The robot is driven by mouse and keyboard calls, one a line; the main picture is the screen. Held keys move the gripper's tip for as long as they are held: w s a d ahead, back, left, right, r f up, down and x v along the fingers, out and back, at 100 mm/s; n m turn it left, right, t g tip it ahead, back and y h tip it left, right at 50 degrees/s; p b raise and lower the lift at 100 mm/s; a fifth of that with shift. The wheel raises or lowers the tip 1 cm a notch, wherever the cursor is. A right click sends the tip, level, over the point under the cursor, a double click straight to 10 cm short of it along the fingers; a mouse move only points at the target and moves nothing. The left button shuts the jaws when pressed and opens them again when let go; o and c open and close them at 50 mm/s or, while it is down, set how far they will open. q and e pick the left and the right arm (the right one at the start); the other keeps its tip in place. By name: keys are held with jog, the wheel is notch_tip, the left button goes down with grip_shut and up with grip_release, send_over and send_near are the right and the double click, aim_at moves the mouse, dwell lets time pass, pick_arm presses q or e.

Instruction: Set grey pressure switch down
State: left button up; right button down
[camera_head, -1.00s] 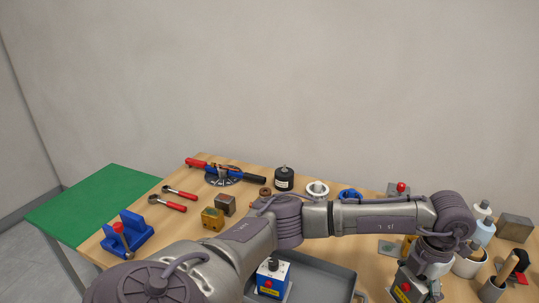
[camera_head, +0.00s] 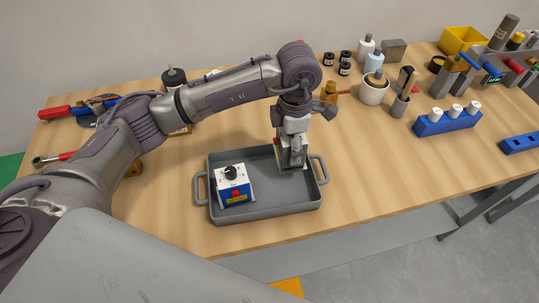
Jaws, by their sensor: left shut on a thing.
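My left gripper (camera_head: 291,138) reaches in from the left and points down over the right part of a grey tray (camera_head: 262,209). It is shut on the grey pressure switch (camera_head: 291,157), a small boxy thing partly hidden by the fingers. The switch is upright at the tray's back right; I cannot tell whether its base touches the tray floor. My right gripper is not in view.
A blue and white box (camera_head: 234,188) with a black knob and red button stands in the tray's left half. The tray floor between it and the switch is clear. A blue rack (camera_head: 446,121) and a white cup (camera_head: 374,90) stand farther right.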

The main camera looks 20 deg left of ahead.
pick_arm(q)
jog(key=a, duration=0.1)
jog(key=s+a+f, duration=0.1)
jog(key=a+f+p, duration=0.1)
jog(key=shift+s+a, duration=0.35)
jog(key=shift+s, duration=0.05)
jog(key=shift+f, duration=0.25)
notch_tip(320, 180, down, 4)
jog(key=shift+r+p, duration=0.1)
jog(key=shift+p, duration=0.8)
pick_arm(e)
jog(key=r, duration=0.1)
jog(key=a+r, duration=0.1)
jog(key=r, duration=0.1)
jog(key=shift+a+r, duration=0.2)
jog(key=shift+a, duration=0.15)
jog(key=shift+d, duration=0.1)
pick_arm(q)
jog(key=shift+f+b, duration=0.25)
jog(key=shift+b, duration=0.05)
jog(key=o, duration=1.1)
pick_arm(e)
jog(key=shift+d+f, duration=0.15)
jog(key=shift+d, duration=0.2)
